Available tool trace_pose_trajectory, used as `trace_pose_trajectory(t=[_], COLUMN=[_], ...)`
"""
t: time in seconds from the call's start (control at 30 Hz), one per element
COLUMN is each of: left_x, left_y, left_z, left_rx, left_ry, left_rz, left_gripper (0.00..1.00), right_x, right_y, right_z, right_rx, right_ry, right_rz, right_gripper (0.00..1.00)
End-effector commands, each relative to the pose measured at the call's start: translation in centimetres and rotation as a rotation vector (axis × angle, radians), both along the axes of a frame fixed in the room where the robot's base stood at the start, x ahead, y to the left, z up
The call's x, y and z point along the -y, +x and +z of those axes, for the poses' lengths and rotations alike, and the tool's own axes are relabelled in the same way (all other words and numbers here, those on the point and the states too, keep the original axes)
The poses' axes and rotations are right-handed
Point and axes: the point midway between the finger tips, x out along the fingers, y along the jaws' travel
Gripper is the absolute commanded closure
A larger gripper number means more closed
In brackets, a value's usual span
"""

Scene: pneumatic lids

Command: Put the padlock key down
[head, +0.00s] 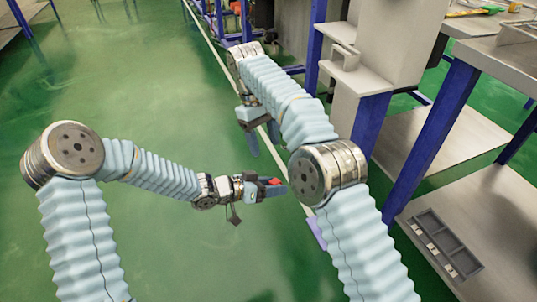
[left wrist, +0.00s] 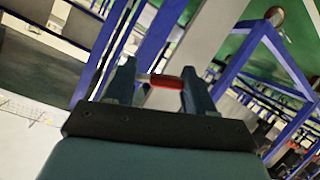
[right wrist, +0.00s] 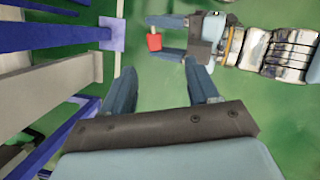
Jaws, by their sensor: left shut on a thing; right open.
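The padlock key has a red body, and in the left wrist view the key (left wrist: 165,80) lies crosswise between the fingertips, with a pale tip at its left end. My left gripper (head: 276,187) is shut on the key (head: 271,181) and holds it in the air over the green floor. The right wrist view also shows the red key (right wrist: 154,42) between my left fingers. My right gripper (head: 262,142) is open and empty, pointing down beyond my left gripper in the head view. Its spread fingers (right wrist: 162,92) show in the right wrist view.
A grey compartment tray (head: 463,262) lies on a low metal shelf (head: 510,215) at the right. Blue posts (head: 432,130) hold up a bench (head: 490,50). A pale cabinet (head: 392,50) stands at the back. Green floor (head: 150,100) is clear at the left.

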Motion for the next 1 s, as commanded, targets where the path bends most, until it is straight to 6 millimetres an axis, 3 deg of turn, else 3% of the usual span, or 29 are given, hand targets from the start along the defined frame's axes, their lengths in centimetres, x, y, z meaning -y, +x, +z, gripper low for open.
trace_pose_trajectory(t=[0.1,0.33,0.73,1.0], left_x=[0.0,0.0,0.0,0.0], left_y=[0.0,0.0,0.0,0.0], left_z=[0.0,0.0,0.0,0.0], left_rx=[0.0,0.0,0.001,0.001], left_ry=[0.0,0.0,0.0,-0.001], left_rz=[0.0,0.0,0.001,0.0], left_gripper=[0.74,0.74,0.74,0.74], right_x=[1.0,1.5,2.9,3.2], right_y=[0.6,0.1,-1.7,-2.1], right_z=[-0.9,-2.9,-10.2,-12.1], right_rx=[-0.004,-0.007,-0.006,-0.003], right_ry=[-0.006,-0.007,-0.007,-0.005], right_rz=[-0.087,-0.091,-0.089,-0.088], right_gripper=[0.4,0.4,0.4,0.4])
